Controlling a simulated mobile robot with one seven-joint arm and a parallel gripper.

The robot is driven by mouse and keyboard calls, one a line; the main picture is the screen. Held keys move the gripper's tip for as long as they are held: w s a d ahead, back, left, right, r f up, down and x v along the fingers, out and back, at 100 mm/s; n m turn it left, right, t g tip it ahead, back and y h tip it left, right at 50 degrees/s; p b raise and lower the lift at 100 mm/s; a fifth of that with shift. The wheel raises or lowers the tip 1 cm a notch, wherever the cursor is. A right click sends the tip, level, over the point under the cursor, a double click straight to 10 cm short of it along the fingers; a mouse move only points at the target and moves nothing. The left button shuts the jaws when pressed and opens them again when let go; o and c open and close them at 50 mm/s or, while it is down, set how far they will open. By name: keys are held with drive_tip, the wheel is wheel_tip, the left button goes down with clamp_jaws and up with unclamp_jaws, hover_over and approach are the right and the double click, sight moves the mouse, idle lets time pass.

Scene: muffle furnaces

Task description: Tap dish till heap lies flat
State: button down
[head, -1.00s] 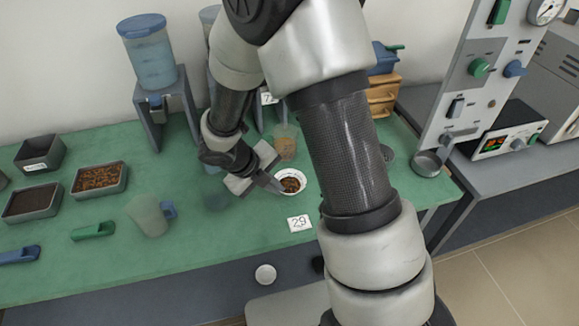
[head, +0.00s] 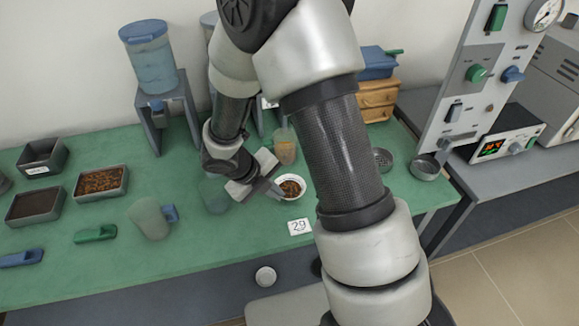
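The dish (head: 300,179) is a small white round bowl on the green bench, with brown material (head: 290,188) inside it. The shape of the heap is too small to tell. My gripper (head: 276,190) is at the left rim of the dish, with its fingers pointing down to the right. It appears to touch or nearly touch the rim; I cannot tell which. Whether the fingers are apart or closed on the rim is not clear at this size.
A card marked 29 (head: 299,227) lies in front of the dish. A beaker with tan contents (head: 285,147) stands behind it. A clear greenish vessel (head: 216,196) is close left of my gripper. A frosted jug (head: 149,218) and trays (head: 102,183) stand farther left.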

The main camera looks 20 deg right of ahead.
drive_tip(key=shift+r+p, duration=0.45)
drive_tip(key=shift+r, duration=0.25)
drive_tip(key=shift+f, duration=0.2)
wheel_tip(320, 180, down, 4)
drive_tip(key=b, duration=0.3)
drive_tip(key=shift+f, duration=0.15)
drive_tip(key=shift+r, duration=0.2)
drive_tip(key=c, duration=1.9)
unclamp_jaws()
drive_tip(key=shift+c, duration=0.2)
drive_tip(key=shift+s+a, duration=0.1)
